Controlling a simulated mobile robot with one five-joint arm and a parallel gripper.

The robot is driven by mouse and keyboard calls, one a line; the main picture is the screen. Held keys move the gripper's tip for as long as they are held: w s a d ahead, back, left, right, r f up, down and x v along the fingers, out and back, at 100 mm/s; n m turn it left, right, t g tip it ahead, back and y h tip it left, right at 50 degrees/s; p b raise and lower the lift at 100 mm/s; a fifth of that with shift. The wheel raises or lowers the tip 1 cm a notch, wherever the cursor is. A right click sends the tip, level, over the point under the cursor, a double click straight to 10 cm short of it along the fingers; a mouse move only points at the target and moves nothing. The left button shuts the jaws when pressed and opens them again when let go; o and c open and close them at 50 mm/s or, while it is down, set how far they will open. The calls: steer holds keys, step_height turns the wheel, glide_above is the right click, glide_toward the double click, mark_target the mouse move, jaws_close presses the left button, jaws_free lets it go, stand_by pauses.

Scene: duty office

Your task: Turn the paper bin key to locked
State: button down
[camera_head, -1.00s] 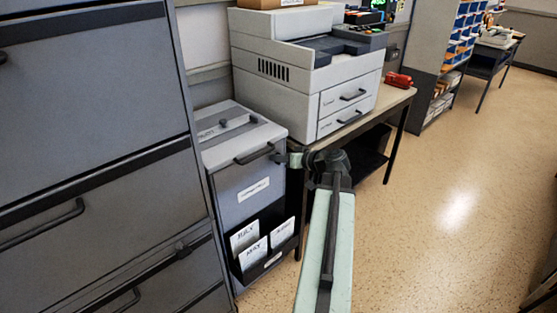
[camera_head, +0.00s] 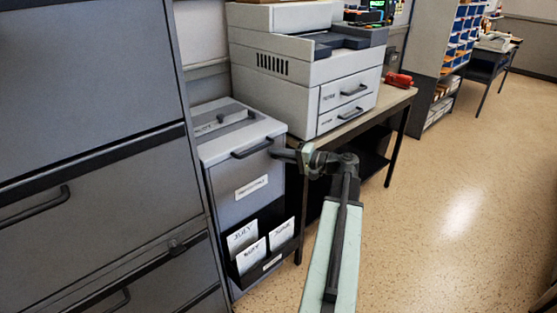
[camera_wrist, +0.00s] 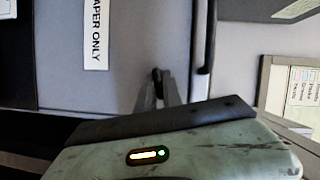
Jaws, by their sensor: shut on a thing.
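The paper bin (camera_head: 228,195) is a grey cabinet with a light lid, left of the printer table. Its front also fills the left of the wrist view (camera_wrist: 60,65), with a "PAPER ONLY" label. My gripper (camera_head: 275,153) is at the upper right edge of the bin's front, right of the bin's handle. In the wrist view my gripper (camera_wrist: 157,80) is shut on a small dark key (camera_wrist: 156,73) at the bin's front. The fingertips hide most of the key, so its turn angle cannot be told.
A black handle bar (camera_head: 252,148) is close left of my gripper. A black rack with cards (camera_head: 268,243) hangs low on the bin. The printer (camera_head: 300,80) stands on a table (camera_head: 385,106) to the right. Grey drawers (camera_head: 95,180) stand left. The floor at right is clear.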

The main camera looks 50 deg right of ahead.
steer(key=shift+f+m+t+y+b, duration=0.2)
steer(key=shift+m+t+y+b, duration=0.15)
steer(key=shift+m+b, duration=0.65)
steer(key=shift+m+t, duration=0.25)
steer(key=shift+m, duration=0.05)
steer(key=c, duration=1.5)
jaws_free()
steer(key=shift+r, duration=0.1)
steer(key=v, duration=0.8)
